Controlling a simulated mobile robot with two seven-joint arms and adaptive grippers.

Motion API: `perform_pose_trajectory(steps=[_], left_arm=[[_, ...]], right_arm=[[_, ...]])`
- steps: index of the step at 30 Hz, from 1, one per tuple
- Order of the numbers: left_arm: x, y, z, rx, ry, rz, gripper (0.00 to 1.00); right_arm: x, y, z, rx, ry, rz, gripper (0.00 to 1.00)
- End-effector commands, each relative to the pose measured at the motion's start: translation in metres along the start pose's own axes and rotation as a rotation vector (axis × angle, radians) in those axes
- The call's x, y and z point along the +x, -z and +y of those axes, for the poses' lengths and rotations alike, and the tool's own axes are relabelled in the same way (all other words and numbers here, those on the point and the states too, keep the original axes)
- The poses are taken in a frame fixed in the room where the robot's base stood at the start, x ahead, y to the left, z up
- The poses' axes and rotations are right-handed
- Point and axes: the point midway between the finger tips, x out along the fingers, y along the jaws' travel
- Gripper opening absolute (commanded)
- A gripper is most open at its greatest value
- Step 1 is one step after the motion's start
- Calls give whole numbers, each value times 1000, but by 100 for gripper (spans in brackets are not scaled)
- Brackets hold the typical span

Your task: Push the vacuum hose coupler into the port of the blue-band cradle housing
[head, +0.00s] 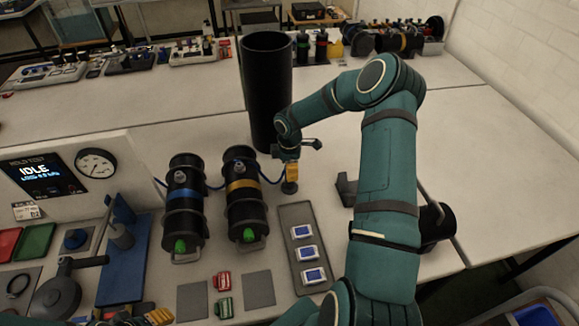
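The blue-band cradle housing (184,214) is a black cylinder with a blue band, lying in a cradle with a green tip at its near end. A silver fitting (180,177) stands on its top; I cannot tell whether it is the port. A thin blue hose (217,187) runs beside the housings toward my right gripper (290,183). That gripper points down, right of the yellow-band housing (246,212) and above the table. Its fingertips are too small to read, and I cannot make out the coupler. My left gripper (150,318) shows only partly at the bottom edge.
A tall black cylinder (266,90) stands just behind my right gripper. A grey tray (281,215) with several blue-and-white items lies right of the housings. A panel reading IDLE (43,174) and a gauge (96,164) stand at left. Red and green parts (222,281) lie in front.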

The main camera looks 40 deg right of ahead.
Motion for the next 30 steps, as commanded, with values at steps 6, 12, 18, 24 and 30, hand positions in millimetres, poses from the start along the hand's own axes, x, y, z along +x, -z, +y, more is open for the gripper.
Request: perform_pose_trajectory(steps=[6,12,18,24,30], left_arm=[[1,0,0,0,0,0,47],[1,0,0,0,0,0,47],[2,0,-1,0,0,-1,47],[2,0,-1,0,0,0,47],[2,0,-1,0,0,0,47]], right_arm=[[0,0,0,0,1,0,62],[0,0,0,0,0,0,62],[0,0,0,-1,0,-2,62],[0,0,0,0,0,0,53],[0,0,0,0,0,0,0]])
